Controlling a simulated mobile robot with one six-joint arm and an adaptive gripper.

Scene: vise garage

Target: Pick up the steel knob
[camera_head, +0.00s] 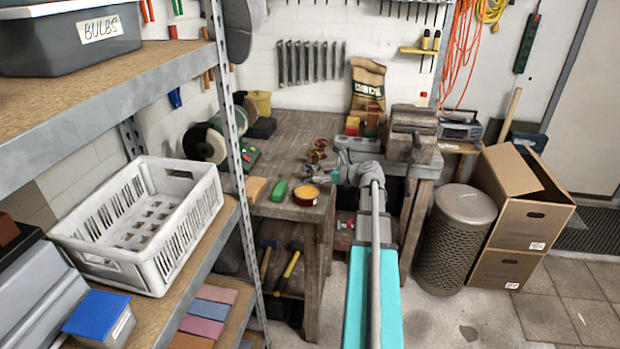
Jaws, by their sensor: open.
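My gripper (332,175) is at the far end of my outstretched arm, over the right part of the wooden workbench (290,125). It is small in the picture and open, pointing left. I cannot pick out a steel knob for certain. Several small brass- or copper-coloured pieces (317,156) lie on the bench just left of and beyond my gripper. A knob may be among them or hidden behind my gripper and wrist.
A round yellow-rimmed tin (306,195) and a green block (279,191) lie near the bench's front edge. A vise (411,132) stands at the right. A bench grinder (207,142) is at the left. A shelf with a white crate (68,236) fills the left foreground.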

